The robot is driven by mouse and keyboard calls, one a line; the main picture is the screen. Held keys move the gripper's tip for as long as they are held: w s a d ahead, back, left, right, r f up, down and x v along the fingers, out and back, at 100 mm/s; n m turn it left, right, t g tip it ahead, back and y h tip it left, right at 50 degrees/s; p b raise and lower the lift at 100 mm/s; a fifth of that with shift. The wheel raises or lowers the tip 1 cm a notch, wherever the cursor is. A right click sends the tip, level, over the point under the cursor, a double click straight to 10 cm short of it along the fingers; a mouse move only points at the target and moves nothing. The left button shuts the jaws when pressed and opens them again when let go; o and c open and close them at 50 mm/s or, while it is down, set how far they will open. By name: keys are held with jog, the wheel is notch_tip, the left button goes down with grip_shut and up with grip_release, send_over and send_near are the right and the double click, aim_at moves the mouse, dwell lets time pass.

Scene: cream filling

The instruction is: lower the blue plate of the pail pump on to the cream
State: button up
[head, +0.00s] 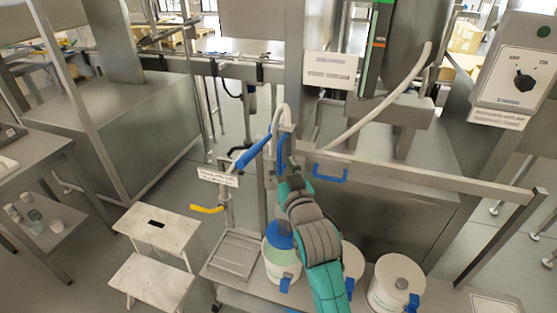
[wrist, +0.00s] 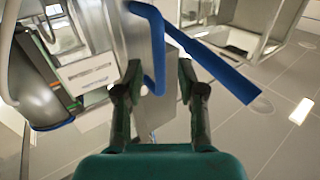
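My gripper (head: 282,180) is up at the post, above the pail. In the wrist view my gripper (wrist: 160,78) is open, with a blue upright handle (wrist: 156,45) between its fingers. Gaps show on both sides of the handle. A long blue lever (wrist: 212,66) slants down to the right of it.
Another white lidded pail (head: 396,282) stands to the right on the low bench. A white step stool (head: 157,228) stands at the left. A control box (head: 518,65) is at the upper right.

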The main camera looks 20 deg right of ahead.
aim_at(280, 162)
jog(key=shift+w+d, duration=0.1)
jog(key=shift+w, duration=1.5)
grip_shut()
